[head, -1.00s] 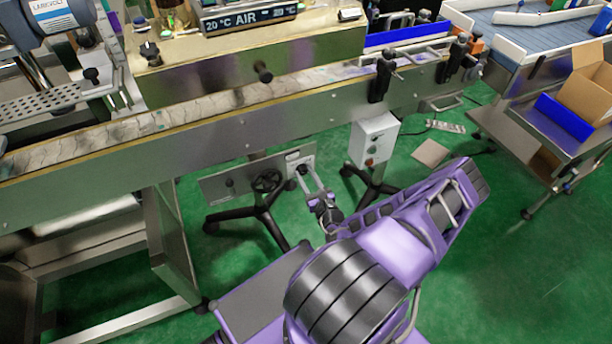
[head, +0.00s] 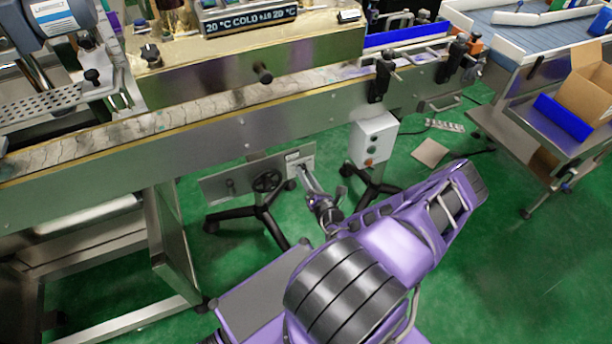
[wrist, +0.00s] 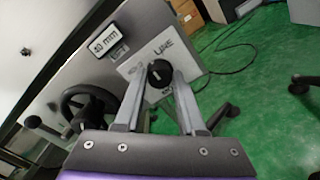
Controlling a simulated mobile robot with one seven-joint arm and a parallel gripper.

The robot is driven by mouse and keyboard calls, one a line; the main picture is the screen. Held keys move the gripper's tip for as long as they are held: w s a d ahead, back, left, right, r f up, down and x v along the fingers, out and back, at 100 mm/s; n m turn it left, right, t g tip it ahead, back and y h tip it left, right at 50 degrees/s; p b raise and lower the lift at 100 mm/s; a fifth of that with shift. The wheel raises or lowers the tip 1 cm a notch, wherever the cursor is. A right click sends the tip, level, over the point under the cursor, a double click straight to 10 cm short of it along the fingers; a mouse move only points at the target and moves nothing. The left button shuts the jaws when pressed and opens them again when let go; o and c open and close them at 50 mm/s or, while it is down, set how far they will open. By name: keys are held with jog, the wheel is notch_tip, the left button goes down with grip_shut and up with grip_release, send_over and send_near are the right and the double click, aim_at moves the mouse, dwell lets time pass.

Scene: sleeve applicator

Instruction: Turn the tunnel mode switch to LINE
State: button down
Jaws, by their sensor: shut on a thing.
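The tunnel mode switch is a round black knob (wrist: 161,84) on a pale plate (wrist: 134,62) in the wrist view. LINE is printed on the plate just above the knob; smaller markings to its left and below are too partly covered to read. My gripper (wrist: 160,72) has one finger on each side of the knob and is shut on it. Which marking the knob points to is not clear. In the head view my gripper (head: 305,176) reaches the pale plate (head: 300,159) below the conveyor, and the knob is hidden there.
A black handwheel (head: 267,181) sits left of the switch and also shows in the wrist view (wrist: 85,108). A small display reading mm (wrist: 104,42) is beside the plate. A grey control box (head: 373,137) stands to the right. The temperature display (head: 250,18) reads COLD.

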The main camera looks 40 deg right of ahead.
jog(key=shift+f+m+b, duration=0.1)
jog(key=shift+m+b, duration=0.4)
jog(key=shift+m, duration=3.7)
jog(key=c, duration=0.5)
grip_release()
jog(key=p+v, duration=0.1)
jog(key=v, duration=1.6)
jog(key=shift+s, duration=0.3)
